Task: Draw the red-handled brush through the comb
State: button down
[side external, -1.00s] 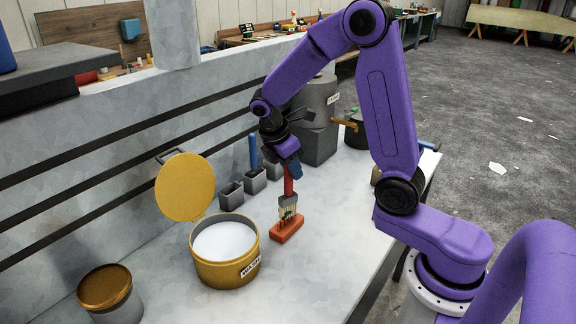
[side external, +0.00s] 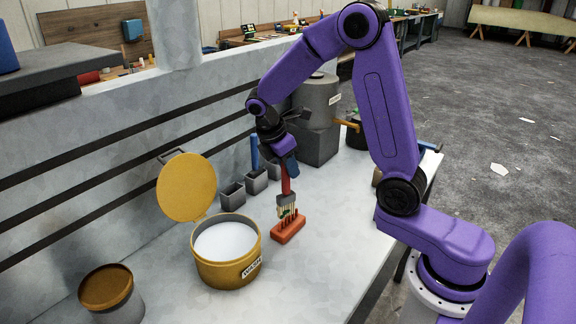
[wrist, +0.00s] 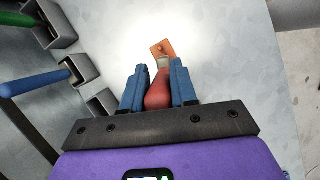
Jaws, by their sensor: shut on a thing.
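The red-handled brush (side external: 286,184) hangs upright, bristles down, with a grey ferrule and pale bristles that show a bit of green. My gripper (side external: 289,163) is shut on its handle. In the wrist view the two blue fingers (wrist: 158,88) press the red handle (wrist: 158,94) from both sides. The comb (side external: 288,231) is an orange-red block with upright teeth, standing on the bench below the brush. The bristles are at its teeth, toward the back side; I cannot tell how deep they sit. The comb's orange end (wrist: 170,46) shows beyond the brush in the wrist view.
An open yellow pot (side external: 226,272) with white contents and a raised lid (side external: 187,187) stands left of the comb. Several small grey holders (side external: 232,196) line the wall behind. Bench right of the comb is clear.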

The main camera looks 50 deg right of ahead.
jog(key=shift+s, duration=0.85)
jog(key=shift+w, duration=0.15)
jog(key=shift+w+f, duration=0.15)
jog(key=shift+w, duration=0.8)
jog(key=shift+s, duration=0.1)
jog(key=shift+s, duration=1)
jog(key=shift+w, duration=0.2)
